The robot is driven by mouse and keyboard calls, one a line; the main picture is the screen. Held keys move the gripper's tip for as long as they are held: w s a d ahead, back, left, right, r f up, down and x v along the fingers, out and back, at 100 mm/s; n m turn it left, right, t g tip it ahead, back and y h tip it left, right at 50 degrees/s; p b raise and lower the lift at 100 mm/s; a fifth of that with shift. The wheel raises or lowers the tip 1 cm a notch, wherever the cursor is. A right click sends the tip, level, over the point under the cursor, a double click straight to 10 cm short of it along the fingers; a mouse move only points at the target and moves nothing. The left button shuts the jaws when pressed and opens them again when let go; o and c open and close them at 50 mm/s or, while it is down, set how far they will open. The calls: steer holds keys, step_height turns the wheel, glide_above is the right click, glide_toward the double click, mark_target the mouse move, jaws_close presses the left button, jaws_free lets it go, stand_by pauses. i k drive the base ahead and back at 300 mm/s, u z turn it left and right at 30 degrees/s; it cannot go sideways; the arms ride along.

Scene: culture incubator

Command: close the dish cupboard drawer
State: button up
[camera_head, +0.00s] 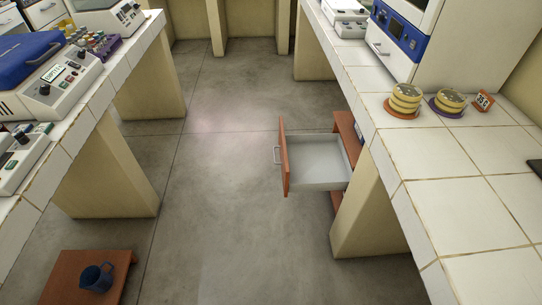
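The dish cupboard drawer (318,174) stands pulled out to the left from a reddish-brown cupboard (349,127) under the right-hand bench. Its reddish-brown front (284,160) faces left and carries a metal bar handle (276,155). The pale inside of the drawer shows no objects in it. Part of the cupboard is hidden behind a bench leg. My gripper is not in view.
The tiled right bench (460,215) carries stacked dishes (405,98) and a white-and-blue machine (403,32). The left bench (95,100) carries instruments. A low brown stand (68,271) with a blue jug (97,277) is at lower left. The grey aisle floor (225,210) is clear.

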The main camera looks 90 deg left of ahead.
mark_target(309, 163)
steer(key=k, duration=0.1)
steer(key=u, duration=3.7)
steer(key=k, duration=1.05)
steer(key=z, duration=0.9)
steer(key=i, duration=1)
steer(key=u, duration=0.45)
steer(key=i, duration=0.5)
steer(key=u, duration=0.55)
steer(key=i, duration=0.75)
steer(key=z, duration=0.15)
